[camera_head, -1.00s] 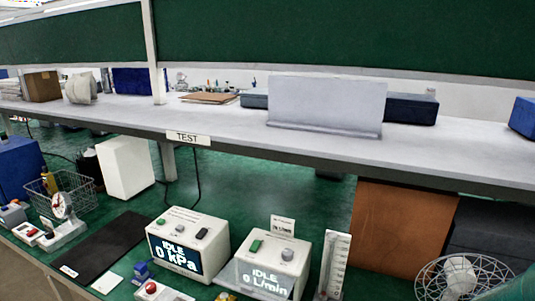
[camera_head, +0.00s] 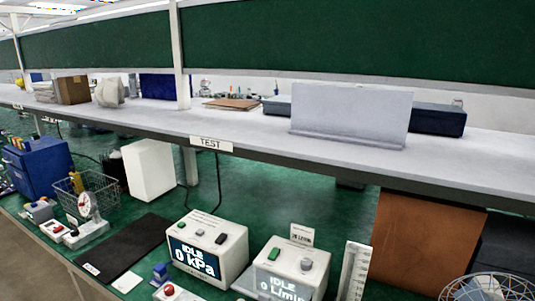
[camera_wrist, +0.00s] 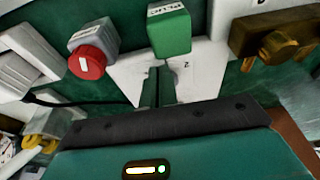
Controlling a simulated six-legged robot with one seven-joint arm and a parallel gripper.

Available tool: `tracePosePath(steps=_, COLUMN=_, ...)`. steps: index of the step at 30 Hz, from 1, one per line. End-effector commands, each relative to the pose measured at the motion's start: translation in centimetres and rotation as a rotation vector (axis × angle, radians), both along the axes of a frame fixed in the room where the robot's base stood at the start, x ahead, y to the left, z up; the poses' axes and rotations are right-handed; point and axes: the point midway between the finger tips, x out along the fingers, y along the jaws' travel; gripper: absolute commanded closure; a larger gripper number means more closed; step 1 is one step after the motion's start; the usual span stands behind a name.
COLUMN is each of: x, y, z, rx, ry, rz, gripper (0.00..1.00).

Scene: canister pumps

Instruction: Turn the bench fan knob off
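In the wrist view, a red round knob with a white mark (camera_wrist: 87,62) sits on a small grey box. I cannot read a fan label on it, so I cannot tell whether it is the bench fan knob. A green block (camera_wrist: 170,32) with upside-down lettering stands to its right. My gripper (camera_wrist: 157,86) shows as a dark bar and teal housing across the bottom, with narrow dark parts pointing at a white plate; their spread is unclear. In the head view, a red button (camera_head: 169,290) is at the bottom edge. My gripper is not in the head view.
A kPa display box (camera_head: 207,250) and an L/min display box (camera_head: 291,270), both reading IDLE, stand on the green bench. A wire basket (camera_head: 88,190) and a dial gauge (camera_head: 84,204) are left. A brass valve (camera_wrist: 278,48) is right in the wrist view. A shelf (camera_head: 270,157) runs above.

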Motion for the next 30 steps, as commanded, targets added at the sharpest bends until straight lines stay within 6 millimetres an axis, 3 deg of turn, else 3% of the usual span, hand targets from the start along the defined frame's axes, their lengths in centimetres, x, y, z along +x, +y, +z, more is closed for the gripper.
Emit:
tracePosePath(steps=11, x=-0.6, y=0.0, z=0.4, rx=-0.005, ry=-0.004, rz=0.0, gripper=1.0)
tracePosePath(steps=24, x=-0.7, y=0.1, z=4.9, rx=-0.005, ry=-0.003, rz=-0.001, gripper=1.0)
tracePosePath(steps=30, x=-0.7, y=0.1, z=6.1, rx=-0.003, ry=-0.002, rz=0.001, gripper=1.0)
